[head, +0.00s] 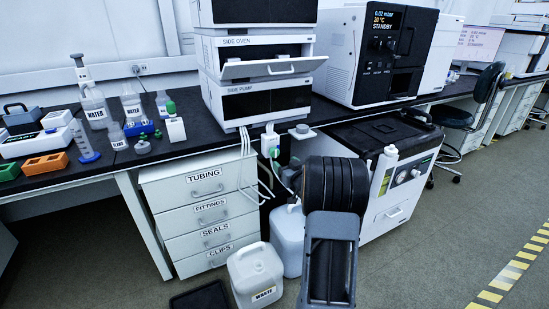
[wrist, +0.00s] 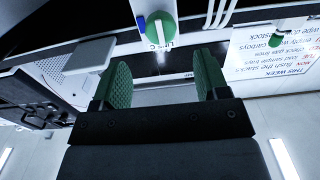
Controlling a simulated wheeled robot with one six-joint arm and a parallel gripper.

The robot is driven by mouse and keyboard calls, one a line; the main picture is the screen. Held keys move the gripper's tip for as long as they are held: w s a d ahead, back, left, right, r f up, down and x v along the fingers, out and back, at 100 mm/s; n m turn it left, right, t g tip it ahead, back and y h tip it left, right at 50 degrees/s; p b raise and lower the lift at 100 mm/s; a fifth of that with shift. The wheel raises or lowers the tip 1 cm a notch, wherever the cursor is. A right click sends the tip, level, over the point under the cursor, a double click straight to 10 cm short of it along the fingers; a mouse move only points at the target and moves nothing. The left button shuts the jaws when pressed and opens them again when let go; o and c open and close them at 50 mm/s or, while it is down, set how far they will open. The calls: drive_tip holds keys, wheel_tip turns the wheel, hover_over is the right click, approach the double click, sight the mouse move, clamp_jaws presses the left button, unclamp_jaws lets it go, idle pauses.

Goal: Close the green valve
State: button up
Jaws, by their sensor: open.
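The green valve (head: 274,152) is a round green knob on a white block at the bench's front edge, below the stacked units. In the wrist view the green valve (wrist: 161,29) shows at the top centre, with a pale bar across its face and a "LINE C" label below it. My gripper (wrist: 163,80) is open and empty, its two green-padded fingers apart. The knob lies beyond the fingertips, roughly in line with the gap, and the fingers look clear of it. In the head view my dark arm hides the gripper.
White tubes (head: 250,165) hang beside the valve; they also show in the wrist view (wrist: 221,12). A drawer unit (head: 205,215) stands left below. White containers (head: 255,275) stand on the floor near my arm. A grey tab (head: 301,131) juts from the bench edge right of the valve.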

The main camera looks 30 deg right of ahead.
sight(275, 154)
drive_tip(key=w, duration=0.3)
drive_tip(key=w+b, duration=0.1)
drive_tip(key=w, duration=0.2)
drive_tip(key=w+d, duration=0.1)
drive_tip(key=w, duration=0.2)
drive_tip(key=shift+b, duration=0.35)
drive_tip(key=c, duration=0.9)
